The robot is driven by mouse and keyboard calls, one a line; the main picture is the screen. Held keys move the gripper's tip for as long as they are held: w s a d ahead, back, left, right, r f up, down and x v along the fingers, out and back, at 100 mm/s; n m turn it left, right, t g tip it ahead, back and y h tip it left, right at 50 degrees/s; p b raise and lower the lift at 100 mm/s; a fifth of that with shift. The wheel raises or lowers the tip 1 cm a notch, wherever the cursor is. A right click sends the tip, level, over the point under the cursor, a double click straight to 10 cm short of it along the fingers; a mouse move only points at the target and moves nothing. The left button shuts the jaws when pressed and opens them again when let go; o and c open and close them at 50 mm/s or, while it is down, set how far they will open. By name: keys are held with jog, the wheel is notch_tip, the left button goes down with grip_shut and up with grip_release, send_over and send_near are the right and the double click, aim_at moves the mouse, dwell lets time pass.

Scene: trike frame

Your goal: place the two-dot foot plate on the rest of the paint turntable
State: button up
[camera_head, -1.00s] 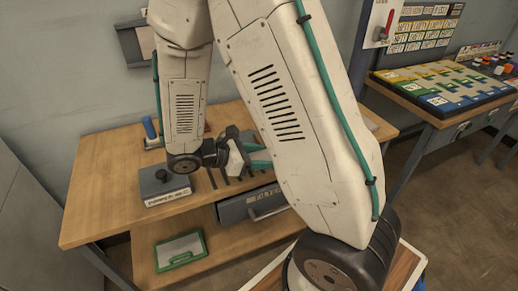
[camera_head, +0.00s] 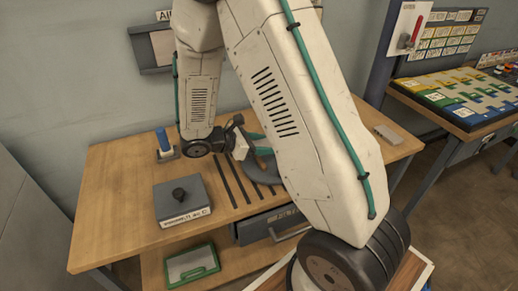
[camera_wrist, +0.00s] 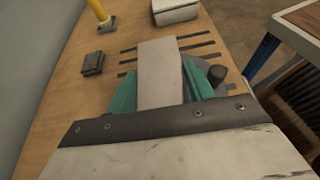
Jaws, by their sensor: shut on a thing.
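My gripper (camera_wrist: 162,92) has teal fingers shut on a pale grey flat piece, the foot plate (camera_wrist: 160,68), which sticks out ahead of them in the wrist view. No dots can be made out on it. In the head view my gripper (camera_head: 254,147) is over the back middle of the workbench, partly hidden by my arm. A grey rounded shape (camera_head: 262,170), perhaps the paint turntable, shows just below the gripper and is mostly covered by my arm. A dark round part (camera_wrist: 217,74) sits beside the right finger in the wrist view. The rest cannot be made out.
A grey box with a black knob (camera_head: 182,203) stands on the wooden workbench (camera_head: 118,205), left of several dark strips (camera_head: 232,182). A blue-handled item (camera_head: 163,145) stands at the back. A green-rimmed tray (camera_head: 192,265) lies on the lower shelf. The bench's left end is clear.

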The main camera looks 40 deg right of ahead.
notch_tip(320, 180, down, 2)
jog(key=shift+s+a+f, duration=0.15)
jog(key=shift+f, duration=0.6)
jog(key=o, duration=1.1)
jog(key=shift+f, duration=0.15)
jog(key=shift+o, duration=0.2)
